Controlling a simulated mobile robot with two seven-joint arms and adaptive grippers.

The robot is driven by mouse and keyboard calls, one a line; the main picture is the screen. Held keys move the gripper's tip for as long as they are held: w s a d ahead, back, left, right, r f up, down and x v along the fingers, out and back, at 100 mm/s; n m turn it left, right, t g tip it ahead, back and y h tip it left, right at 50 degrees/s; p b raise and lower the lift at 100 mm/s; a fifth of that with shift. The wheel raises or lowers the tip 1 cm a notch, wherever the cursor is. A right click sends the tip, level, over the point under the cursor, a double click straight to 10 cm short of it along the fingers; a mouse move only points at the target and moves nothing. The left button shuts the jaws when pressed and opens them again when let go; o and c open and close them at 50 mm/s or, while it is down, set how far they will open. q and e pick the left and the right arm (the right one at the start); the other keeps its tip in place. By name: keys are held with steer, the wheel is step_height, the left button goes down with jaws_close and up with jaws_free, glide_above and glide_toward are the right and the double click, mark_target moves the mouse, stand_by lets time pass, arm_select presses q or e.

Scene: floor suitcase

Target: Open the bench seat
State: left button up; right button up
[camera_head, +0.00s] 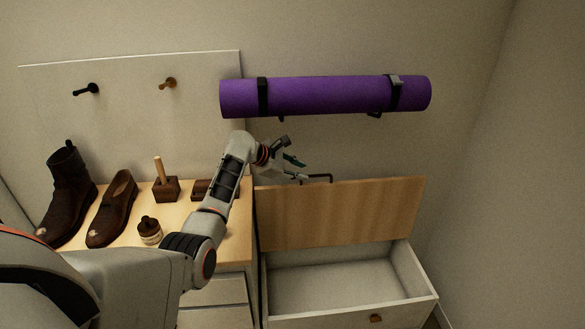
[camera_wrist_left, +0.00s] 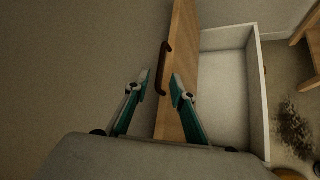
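The bench seat (camera_head: 340,215) is a light wooden lid standing raised, near upright, along the back of a white box (camera_head: 345,283) that is open and looks empty inside. A dark bar handle (camera_head: 317,177) sits at the lid's top edge. The lid (camera_wrist_left: 183,45) and handle (camera_wrist_left: 164,66) also show in the left wrist view. My left gripper (camera_head: 304,170) is at the lid's top edge, close to the handle. Its green fingers (camera_wrist_left: 160,77) are apart, with nothing clearly held; whether they touch the lid I cannot tell. My right gripper is not in view.
A cabinet (camera_head: 215,270) on the left carries brown boots and shoes (camera_head: 113,208), a brush block (camera_head: 166,188) and a jar (camera_head: 149,231). A purple rolled mat (camera_head: 325,96) hangs on the wall above the lid. A wall stands close on the right.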

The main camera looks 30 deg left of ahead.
arm_select(q)
steer(key=shift+v, duration=1.8)
steer(key=shift+d+f, duration=0.1)
